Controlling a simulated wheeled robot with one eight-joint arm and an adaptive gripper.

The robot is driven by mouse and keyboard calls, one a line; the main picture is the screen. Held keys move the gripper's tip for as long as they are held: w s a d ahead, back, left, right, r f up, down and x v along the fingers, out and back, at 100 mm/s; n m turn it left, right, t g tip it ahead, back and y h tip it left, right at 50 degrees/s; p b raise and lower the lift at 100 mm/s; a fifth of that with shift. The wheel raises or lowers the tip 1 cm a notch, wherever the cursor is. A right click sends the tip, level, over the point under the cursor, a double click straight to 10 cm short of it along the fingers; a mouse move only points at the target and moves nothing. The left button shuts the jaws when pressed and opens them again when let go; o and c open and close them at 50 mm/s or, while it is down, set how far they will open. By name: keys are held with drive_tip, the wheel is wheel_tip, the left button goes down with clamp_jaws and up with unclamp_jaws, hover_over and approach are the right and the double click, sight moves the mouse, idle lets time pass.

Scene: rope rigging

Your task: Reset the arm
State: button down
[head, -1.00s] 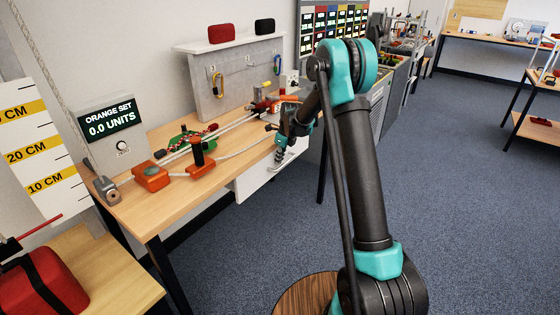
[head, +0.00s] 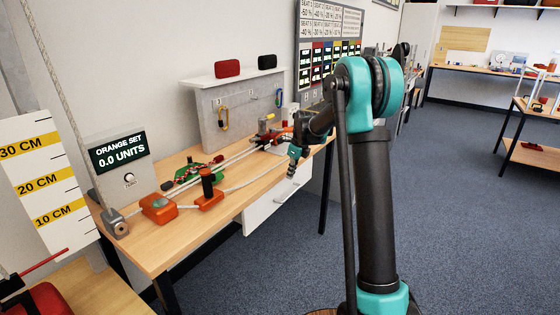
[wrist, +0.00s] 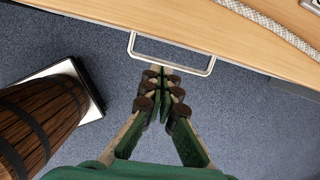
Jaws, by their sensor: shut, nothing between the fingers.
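My arm (head: 372,190) stands folded in the right middle of the head view, with its elbow high and the forearm reaching away to the left. My gripper (wrist: 162,88) points down in the wrist view, its fingertips together with nothing between them. The fingertips show over the floor, close to the white drawer handle (wrist: 172,55) at the bench's front edge. I cannot tell whether they touch it. In the head view the gripper is small and partly hidden beside the bench's right end.
The wooden bench (head: 160,250) carries orange rope devices (head: 158,208), a rope and a grey display reading 0.0 units (head: 121,158). A grey pegboard (head: 240,110) holds carabiners. A wooden barrel (wrist: 40,120) stands at left in the wrist view. Open blue floor (head: 470,240) lies to the right.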

drive_tip(key=s+d+f+n, duration=0.1)
drive_tip(key=s+d+n, duration=0.3)
drive_tip(key=s+n, duration=0.4)
drive_tip(key=s+d+f+n+t+h, duration=0.1)
drive_tip(key=s+n, duration=0.7)
drive_tip(key=s, duration=1.1)
drive_tip(key=s+d+f+n+t+h, duration=0.1)
drive_tip(key=s+d+f+n, duration=0.2)
drive_tip(key=s, duration=1)
drive_tip(key=d+n, duration=0.3)
drive_tip(key=n, duration=0.2)
drive_tip(key=shift+s+d, duration=0.3)
drive_tip(key=shift+d, duration=0.05)
